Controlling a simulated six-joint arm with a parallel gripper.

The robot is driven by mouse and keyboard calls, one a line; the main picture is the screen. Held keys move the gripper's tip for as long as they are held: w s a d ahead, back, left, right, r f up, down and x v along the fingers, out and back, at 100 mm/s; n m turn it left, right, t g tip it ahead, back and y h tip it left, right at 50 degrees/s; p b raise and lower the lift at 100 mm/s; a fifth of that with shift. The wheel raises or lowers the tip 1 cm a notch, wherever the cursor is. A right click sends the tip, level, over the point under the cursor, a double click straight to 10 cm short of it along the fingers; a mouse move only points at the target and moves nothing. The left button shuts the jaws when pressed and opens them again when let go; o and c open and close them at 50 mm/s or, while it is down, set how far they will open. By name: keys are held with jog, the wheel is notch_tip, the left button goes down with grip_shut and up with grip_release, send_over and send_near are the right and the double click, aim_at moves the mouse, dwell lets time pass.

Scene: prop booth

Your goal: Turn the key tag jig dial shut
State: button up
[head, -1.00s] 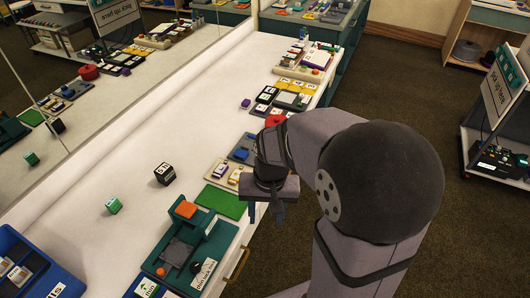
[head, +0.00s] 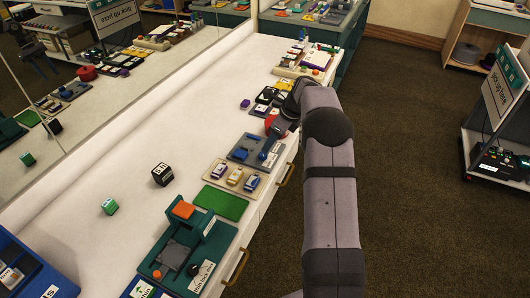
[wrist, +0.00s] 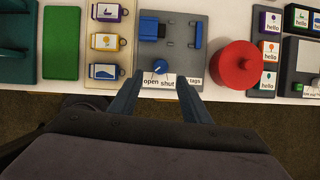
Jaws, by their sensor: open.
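The key tag jig is a grey board with blue parts (wrist: 174,50), and it also shows in the head view (head: 243,152). My gripper (wrist: 159,75) is open, with one finger on each side of the dial and label. I cannot tell whether either finger touches the dial.
A round red object (wrist: 238,67) stands close to the right of the jig. A tan tray of key tags (wrist: 105,43) and a green mat (wrist: 61,43) lie to the left. A teal fixture (head: 187,248) and two small cubes are farther off.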

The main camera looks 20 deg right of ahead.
aim_at(263, 154)
jog(key=shift+p+x, duration=0.85)
jog(key=shift+x, duration=2.85)
jog(key=c, duration=1)
